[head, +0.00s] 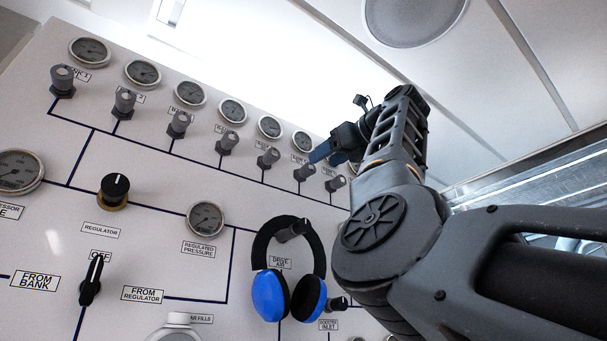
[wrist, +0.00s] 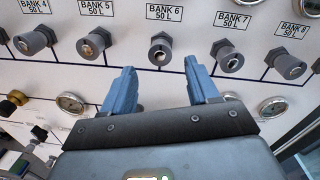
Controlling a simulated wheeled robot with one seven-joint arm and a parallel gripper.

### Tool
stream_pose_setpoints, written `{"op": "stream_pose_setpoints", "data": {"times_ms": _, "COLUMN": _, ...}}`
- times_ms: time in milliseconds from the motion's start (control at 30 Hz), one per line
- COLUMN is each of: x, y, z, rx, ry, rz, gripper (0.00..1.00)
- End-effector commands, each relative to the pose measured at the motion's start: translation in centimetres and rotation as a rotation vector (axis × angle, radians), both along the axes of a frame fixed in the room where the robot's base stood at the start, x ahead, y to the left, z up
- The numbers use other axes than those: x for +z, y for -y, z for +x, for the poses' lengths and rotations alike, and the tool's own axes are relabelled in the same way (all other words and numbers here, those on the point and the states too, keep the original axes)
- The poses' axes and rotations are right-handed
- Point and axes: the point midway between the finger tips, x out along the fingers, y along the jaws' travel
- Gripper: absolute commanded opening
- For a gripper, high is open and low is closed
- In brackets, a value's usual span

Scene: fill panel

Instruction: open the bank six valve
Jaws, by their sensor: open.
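The bank six valve is a grey knob (wrist: 160,52) under the "BANK 6 50 L" label (wrist: 165,12) in the wrist view. In the head view the sixth knob of the row (head: 304,172) is just below and left of my gripper (head: 319,153). My gripper (wrist: 160,66) has two blue fingers spread wide and holds nothing. In the wrist view the knob appears between and just beyond the fingertips, apart from them. The arm hides the right end of the row in the head view.
The bank 5 knob (wrist: 93,44) and bank 7 knob (wrist: 228,56) flank it closely. Round gauges (head: 269,127) line the panel above the knobs. Blue and black headphones (head: 269,295) hang lower on the panel, over a black knob.

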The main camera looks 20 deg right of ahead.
Motion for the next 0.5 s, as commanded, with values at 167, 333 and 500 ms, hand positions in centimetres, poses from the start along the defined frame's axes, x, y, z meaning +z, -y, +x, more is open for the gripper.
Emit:
{"op": "stream_pose_setpoints", "data": {"times_ms": 167, "x": 0.2, "y": -1.0, "z": 2.7, "rx": 0.000, "ry": -0.004, "rz": -0.003, "gripper": 0.59}}
{"op": "stream_pose_setpoints", "data": {"times_ms": 333, "x": 0.2, "y": -1.9, "z": 4.9, "rx": 0.000, "ry": -0.002, "rz": -0.003, "gripper": 0.59}}
{"op": "stream_pose_setpoints", "data": {"times_ms": 500, "x": 0.0, "y": -2.4, "z": 6.3, "rx": -0.001, "ry": -0.001, "rz": -0.003, "gripper": 0.59}}
